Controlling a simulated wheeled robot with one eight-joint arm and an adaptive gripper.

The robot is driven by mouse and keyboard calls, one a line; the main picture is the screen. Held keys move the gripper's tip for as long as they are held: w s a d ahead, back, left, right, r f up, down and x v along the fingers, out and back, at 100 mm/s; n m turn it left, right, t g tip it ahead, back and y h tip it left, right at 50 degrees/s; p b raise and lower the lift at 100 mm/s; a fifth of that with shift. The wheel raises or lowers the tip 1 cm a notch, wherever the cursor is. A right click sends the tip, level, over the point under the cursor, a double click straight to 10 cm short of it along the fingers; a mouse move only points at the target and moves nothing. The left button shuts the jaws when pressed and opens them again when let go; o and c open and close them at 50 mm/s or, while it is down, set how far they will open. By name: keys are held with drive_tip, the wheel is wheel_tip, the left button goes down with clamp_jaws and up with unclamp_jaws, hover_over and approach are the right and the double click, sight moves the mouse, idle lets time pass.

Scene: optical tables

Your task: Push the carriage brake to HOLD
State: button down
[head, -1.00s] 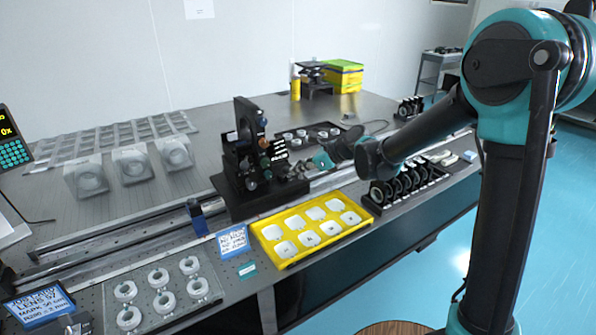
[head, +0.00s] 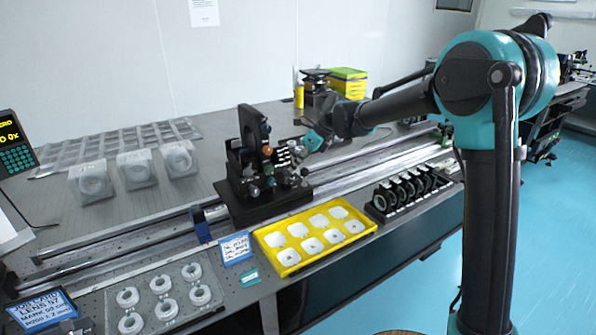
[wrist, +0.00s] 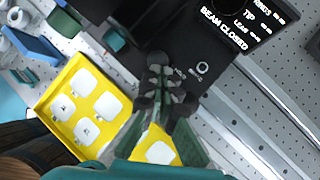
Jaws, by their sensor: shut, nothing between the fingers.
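The black carriage (head: 240,205) sits on the long rail, with an upright plate and several knobs. In the wrist view its dark top (wrist: 185,45) carries white lettering, including "BEAM CLOSED", and a small white ring beside short lettering too small to read surely. My gripper (head: 298,180) is at the carriage's right side, low beside the knobs. In the wrist view my gripper (wrist: 163,95) is shut and empty, its fingertips over the carriage next to a dark round knob (wrist: 157,58). I cannot tell whether they touch. The brake's setting cannot be made out.
A yellow tray (head: 262,240) of white pieces lies in front of the carriage. A black rack of round optics (head: 410,192) stands to its right. A blue block (head: 203,222) sits on the rail at left. A glass plate with white rings (head: 143,300) is front left.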

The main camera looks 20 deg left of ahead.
drive_tip(key=shift+w+a+r+g+h, duration=0.1)
drive_tip(key=shift+w+a+g+h, duration=0.3)
drive_tip(key=shift+h, duration=0.1)
drive_tip(key=shift+w+a, duration=0.25)
drive_tip(key=shift+a, duration=0.05)
drive_tip(key=shift+r, duration=0.1)
drive_tip(key=shift+r, duration=0.75)
